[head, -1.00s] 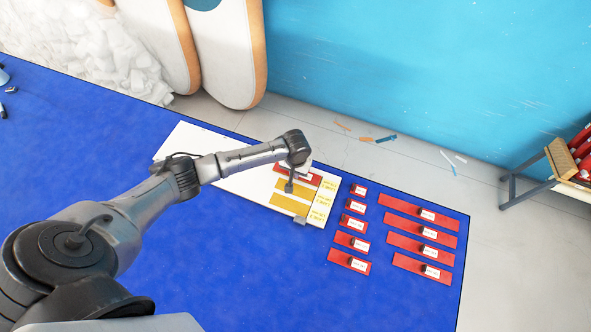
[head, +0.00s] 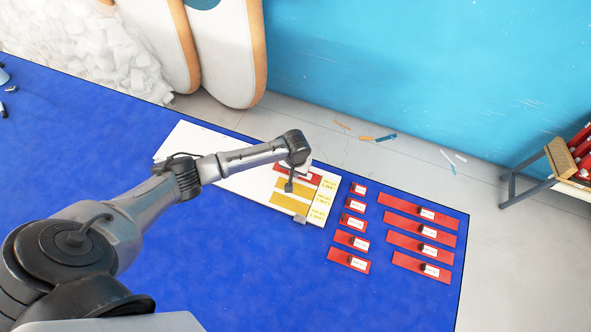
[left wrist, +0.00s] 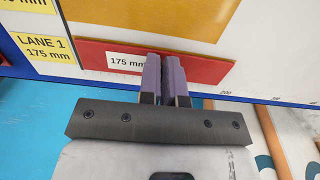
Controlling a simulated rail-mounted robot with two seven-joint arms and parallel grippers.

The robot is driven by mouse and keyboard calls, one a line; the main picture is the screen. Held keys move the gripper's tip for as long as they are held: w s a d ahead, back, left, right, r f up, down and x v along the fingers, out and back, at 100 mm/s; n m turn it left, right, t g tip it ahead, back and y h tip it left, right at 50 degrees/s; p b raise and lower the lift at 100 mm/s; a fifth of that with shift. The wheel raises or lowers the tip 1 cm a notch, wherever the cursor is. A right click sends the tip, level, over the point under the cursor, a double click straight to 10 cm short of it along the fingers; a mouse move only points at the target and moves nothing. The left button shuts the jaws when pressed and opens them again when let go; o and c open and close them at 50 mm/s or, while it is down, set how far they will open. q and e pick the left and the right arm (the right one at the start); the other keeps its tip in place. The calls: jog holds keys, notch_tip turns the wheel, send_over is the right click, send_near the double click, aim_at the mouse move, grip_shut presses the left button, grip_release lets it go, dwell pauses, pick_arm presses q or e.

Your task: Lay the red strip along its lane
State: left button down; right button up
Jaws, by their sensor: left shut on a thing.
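The red strip (head: 312,180), labelled 175 mm, is at the far edge of the white board (head: 230,176). In the left wrist view the strip (left wrist: 208,70) has one end beside the yellow LANE 1, 175 mm label (left wrist: 42,48). It looks roughly parallel to the board edge; I cannot tell whether it is pressed flat. My left gripper (head: 290,186) is over the strip. In the left wrist view its fingers (left wrist: 166,78) are shut at the strip's middle, next to the white tag, and hide the part they grip. My right gripper is out of view.
Yellow lanes (head: 288,205) lie beside the strip, with a grey block (head: 300,219) at the board's near corner. Several short red strips (head: 348,261) and long red strips (head: 420,267) lie on the blue mat (head: 240,275) to the right. A rack (head: 560,160) stands far right.

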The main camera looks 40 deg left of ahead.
pick_arm(q)
jog(key=shift+f, duration=0.1)
dwell(0.3)
jog(key=c, duration=1.4)
grip_release()
jog(key=o, duration=0.6)
jog(key=shift+o, duration=0.2)
jog(key=shift+r, duration=0.2)
jog(key=shift+r+p, duration=1.45)
jog(key=shift+p, duration=0.35)
jog(key=shift+r+p, duration=1.4)
jog(key=shift+p, duration=0.15)
